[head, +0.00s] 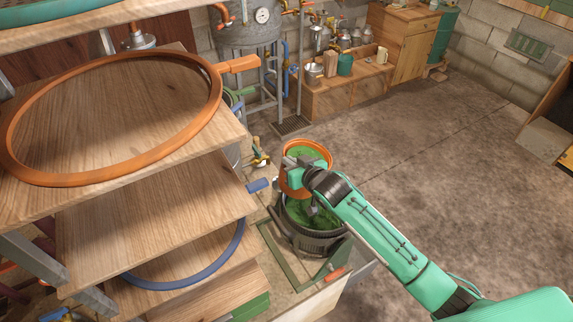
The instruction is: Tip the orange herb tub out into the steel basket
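The orange herb tub (291,184) is held above the steel basket in the head view, with green herbs (313,152) showing inside its rim. It looks tilted, though my gripper covers part of it. My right gripper (297,166) appears shut on the tub's near side; its fingertips are partly hidden. The dark steel basket (311,240) stands directly below, with green herbs showing inside. My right wrist hides part of the basket's opening. My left gripper is not in view.
Wooden shelves (150,215) with a large orange hoop (214,95) and a blue hoop (180,283) fill the left. A green frame (282,258) lies beside the basket on the bench. A metal still (245,37) stands behind. The floor (450,150) at right is clear.

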